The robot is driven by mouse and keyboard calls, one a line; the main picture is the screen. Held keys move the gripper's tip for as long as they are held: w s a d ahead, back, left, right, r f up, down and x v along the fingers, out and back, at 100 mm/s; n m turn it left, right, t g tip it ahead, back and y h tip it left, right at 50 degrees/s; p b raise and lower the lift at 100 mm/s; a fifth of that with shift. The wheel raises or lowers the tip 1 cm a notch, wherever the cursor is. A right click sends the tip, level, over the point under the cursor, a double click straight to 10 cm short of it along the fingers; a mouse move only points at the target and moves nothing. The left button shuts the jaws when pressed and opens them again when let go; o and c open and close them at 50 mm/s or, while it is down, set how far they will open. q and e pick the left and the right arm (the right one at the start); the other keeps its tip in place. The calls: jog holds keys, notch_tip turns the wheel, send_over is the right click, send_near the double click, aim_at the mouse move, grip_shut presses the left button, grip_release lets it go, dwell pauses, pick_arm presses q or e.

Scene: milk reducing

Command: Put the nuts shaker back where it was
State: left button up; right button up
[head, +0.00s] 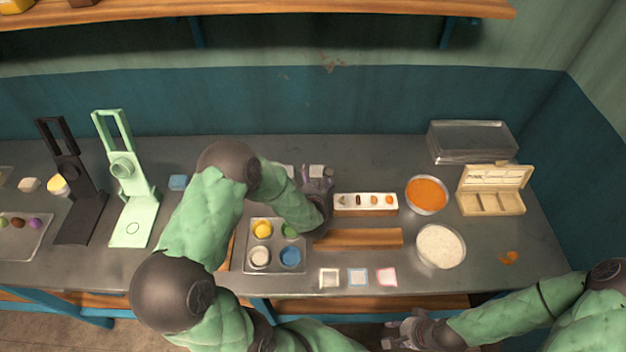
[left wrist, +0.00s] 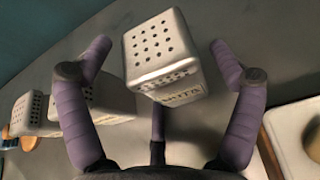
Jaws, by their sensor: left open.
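A white shaker (left wrist: 160,55) with a perforated top stands between the spread fingers of my left gripper (left wrist: 159,48) in the left wrist view. Neither finger appears to touch it. Its front label is only partly readable, so I cannot be sure it is the nuts shaker. Two more pale shakers (left wrist: 27,115) are at the left of that view, partly hidden by the left finger. In the head view, my left gripper (head: 317,180) is open at the back of the counter, around a shaker top (head: 316,171). My right gripper (head: 402,330) is low at the front edge; its jaw state is unclear.
Bowls of orange (head: 427,194) and white food (head: 441,246) stand further right. The counter behind the rack is clear.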

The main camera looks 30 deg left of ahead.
pick_arm(q)
jog(key=shift+r, duration=0.2)
jog(key=p+v, duration=0.2)
jog(key=v, duration=1)
jog(key=shift+f, duration=0.1)
